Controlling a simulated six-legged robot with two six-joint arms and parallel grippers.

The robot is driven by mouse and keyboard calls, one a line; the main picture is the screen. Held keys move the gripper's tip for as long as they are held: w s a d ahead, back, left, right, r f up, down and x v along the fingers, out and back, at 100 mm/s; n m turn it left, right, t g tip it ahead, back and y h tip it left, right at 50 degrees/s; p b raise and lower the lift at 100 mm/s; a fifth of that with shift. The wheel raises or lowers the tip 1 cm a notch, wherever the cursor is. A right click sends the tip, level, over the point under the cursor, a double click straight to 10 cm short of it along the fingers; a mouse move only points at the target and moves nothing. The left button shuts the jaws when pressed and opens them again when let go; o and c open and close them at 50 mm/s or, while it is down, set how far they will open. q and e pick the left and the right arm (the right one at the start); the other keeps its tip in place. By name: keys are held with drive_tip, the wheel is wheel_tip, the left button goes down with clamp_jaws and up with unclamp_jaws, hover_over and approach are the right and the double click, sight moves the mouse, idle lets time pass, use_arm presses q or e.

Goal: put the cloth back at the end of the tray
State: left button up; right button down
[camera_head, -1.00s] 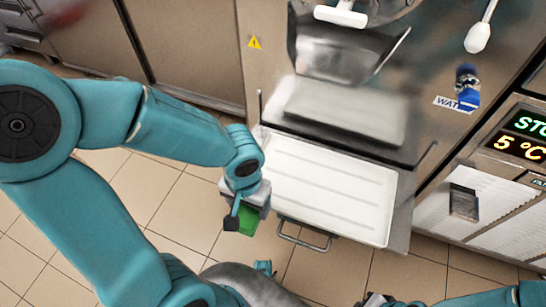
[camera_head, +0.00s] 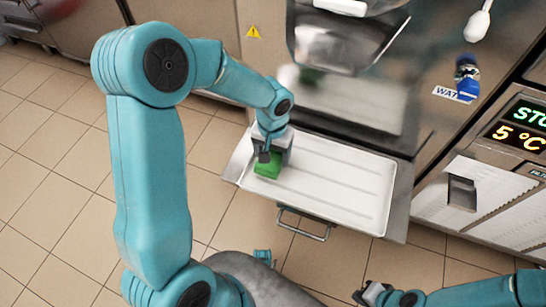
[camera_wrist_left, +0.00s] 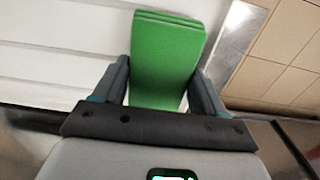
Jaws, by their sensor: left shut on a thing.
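The green cloth (camera_head: 267,165) is a folded block held at the left end of the white tray (camera_head: 335,185). My left gripper (camera_head: 269,153) is shut on the cloth, above the tray's left end. In the left wrist view the cloth (camera_wrist_left: 166,55) sits between the two fingers, with the white ribbed tray (camera_wrist_left: 60,45) behind it. I cannot tell whether the cloth touches the tray. My right gripper (camera_head: 372,294) is at the bottom of the head view, away from the tray; its fingers are too small to read.
The freezer's steel chute (camera_head: 345,45) hangs above and behind the tray. A handle (camera_head: 303,225) sticks out below the tray's front. A blue tap (camera_head: 467,85) and a panel with a display (camera_head: 525,125) are at the right. Tiled floor lies open at the left.

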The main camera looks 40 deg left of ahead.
sight(273, 153)
use_arm(q)
wheel_tip(273, 153, down, 2)
drive_tip(key=shift+f, duration=0.15)
drive_tip(key=shift+w+f+b, duration=0.2)
drive_tip(key=shift+f+b, duration=0.1)
drive_tip(key=shift+r, duration=0.1)
drive_tip(key=shift+f, duration=0.2)
drive_tip(key=o, duration=1)
drive_tip(key=shift+r, duration=0.1)
